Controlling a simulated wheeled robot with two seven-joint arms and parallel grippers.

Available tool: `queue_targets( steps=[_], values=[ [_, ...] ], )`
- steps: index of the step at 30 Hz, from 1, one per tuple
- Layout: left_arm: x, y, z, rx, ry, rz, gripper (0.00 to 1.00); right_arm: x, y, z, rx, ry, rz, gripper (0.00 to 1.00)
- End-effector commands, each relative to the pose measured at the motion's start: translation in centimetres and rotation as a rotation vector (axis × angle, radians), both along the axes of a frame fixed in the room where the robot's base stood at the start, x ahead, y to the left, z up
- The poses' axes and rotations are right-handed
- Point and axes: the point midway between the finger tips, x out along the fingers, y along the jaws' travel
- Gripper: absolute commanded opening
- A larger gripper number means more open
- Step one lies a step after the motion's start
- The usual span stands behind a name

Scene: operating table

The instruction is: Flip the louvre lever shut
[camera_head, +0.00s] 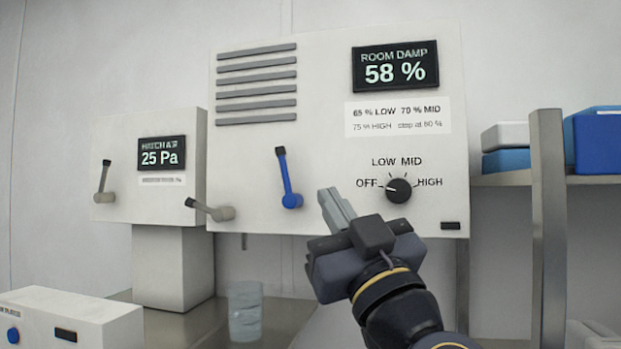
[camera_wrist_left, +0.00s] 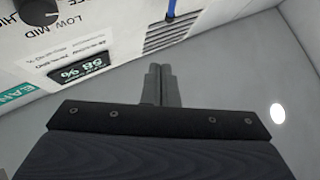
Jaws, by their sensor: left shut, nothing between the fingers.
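A blue lever (camera_head: 286,178) is on the front of the large white panel (camera_head: 320,160), below the grey louvre slats (camera_head: 257,85). Its handle points up, leaning slightly left, with a dark tip. My left gripper (camera_head: 332,202) is shut and empty, to the right of the blue lever and apart from it, left of the dark knob (camera_head: 398,189). In the left wrist view the shut fingers (camera_wrist_left: 161,70) point towards the slats (camera_wrist_left: 168,35), and part of a blue lever (camera_wrist_left: 171,10) shows at the top edge. My right gripper is not in view.
A grey lever (camera_head: 210,210) sticks out left at the panel's lower left corner. A smaller box (camera_head: 150,190) has another grey lever (camera_head: 103,176). A clear cup (camera_head: 245,311) stands below the panel. A shelf post (camera_head: 549,220) rises at right.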

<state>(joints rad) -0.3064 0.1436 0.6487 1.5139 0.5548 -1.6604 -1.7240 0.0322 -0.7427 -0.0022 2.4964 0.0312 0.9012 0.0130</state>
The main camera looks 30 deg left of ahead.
Motion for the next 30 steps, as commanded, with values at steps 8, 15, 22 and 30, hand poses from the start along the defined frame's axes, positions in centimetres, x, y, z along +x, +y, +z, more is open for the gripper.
queue_targets(
  steps=[8,15,22,30],
  values=[
    [0.6,1.8,1.4,-0.019,0.009,0.036,0.0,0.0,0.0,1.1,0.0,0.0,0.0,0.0],
    [3.0,5.2,4.7,-0.018,0.008,0.034,0.0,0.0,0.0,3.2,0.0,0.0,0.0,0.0],
    [5.3,8.0,5.8,-0.016,0.01,0.034,0.0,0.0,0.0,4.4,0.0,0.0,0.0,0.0],
    [6.7,9.4,5.4,-0.016,0.007,0.029,0.0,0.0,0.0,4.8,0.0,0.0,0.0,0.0]
  ],
)
